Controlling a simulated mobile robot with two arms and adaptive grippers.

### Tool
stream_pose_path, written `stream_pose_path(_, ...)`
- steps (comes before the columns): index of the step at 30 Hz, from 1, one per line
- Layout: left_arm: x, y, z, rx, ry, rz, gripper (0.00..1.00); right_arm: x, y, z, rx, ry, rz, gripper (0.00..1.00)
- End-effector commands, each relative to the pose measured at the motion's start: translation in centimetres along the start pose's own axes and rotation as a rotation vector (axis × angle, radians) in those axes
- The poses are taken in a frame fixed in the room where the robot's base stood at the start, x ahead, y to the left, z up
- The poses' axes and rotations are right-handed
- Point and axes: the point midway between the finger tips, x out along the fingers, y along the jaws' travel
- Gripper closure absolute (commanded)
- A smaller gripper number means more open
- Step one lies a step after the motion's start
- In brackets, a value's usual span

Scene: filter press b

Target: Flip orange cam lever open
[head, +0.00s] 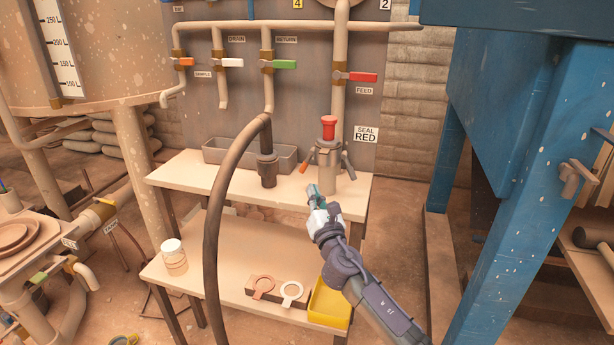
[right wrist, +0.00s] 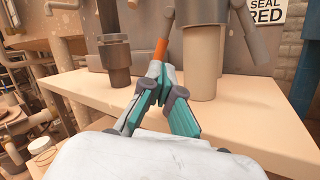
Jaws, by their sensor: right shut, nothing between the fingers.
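The orange cam lever (head: 304,165) hangs down and outward on the left side of the grey coupling (head: 328,155) with the red cap (head: 328,127). In the right wrist view its orange end (right wrist: 161,50) shows just above my fingertips, its grey arm (right wrist: 168,22) rising beyond it. A second lever (head: 348,165) hangs on the coupling's right side. My right gripper (head: 313,190) is shut and empty, just below and in front of the orange end; in the right wrist view its tips (right wrist: 157,72) overlap that end, and I cannot tell whether they touch. My left gripper is out of view.
The coupling stands on the bench top (head: 200,172) before a pipe panel. A thick dark hose (head: 215,230) arches down at left to a dark fitting (head: 267,170). A grey tray (head: 235,153) sits behind. A yellow bin (head: 329,304) is on the lower shelf; a blue frame (head: 510,190) stands right.

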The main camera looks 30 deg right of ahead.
Motion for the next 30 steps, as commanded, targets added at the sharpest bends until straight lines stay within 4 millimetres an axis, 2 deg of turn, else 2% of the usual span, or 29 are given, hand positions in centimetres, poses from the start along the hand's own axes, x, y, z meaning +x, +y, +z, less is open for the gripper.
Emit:
stream_pose_path(1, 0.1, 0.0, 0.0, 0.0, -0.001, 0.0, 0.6, 1.3, 0.0, 0.1, 0.001, -0.003, -0.001, 1.0)
stream_pose_path(6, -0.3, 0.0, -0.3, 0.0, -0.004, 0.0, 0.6, 4.3, -0.1, 0.0, -0.001, -0.002, -0.001, 1.0)
stream_pose_path(12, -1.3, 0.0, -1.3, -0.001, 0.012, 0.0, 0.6, 6.3, 0.0, 0.0, 0.0, 0.0, 0.0, 1.0)
stream_pose_path(30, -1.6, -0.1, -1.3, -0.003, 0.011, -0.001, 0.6, 6.8, 0.1, -0.1, -0.001, 0.0, 0.0, 1.0)
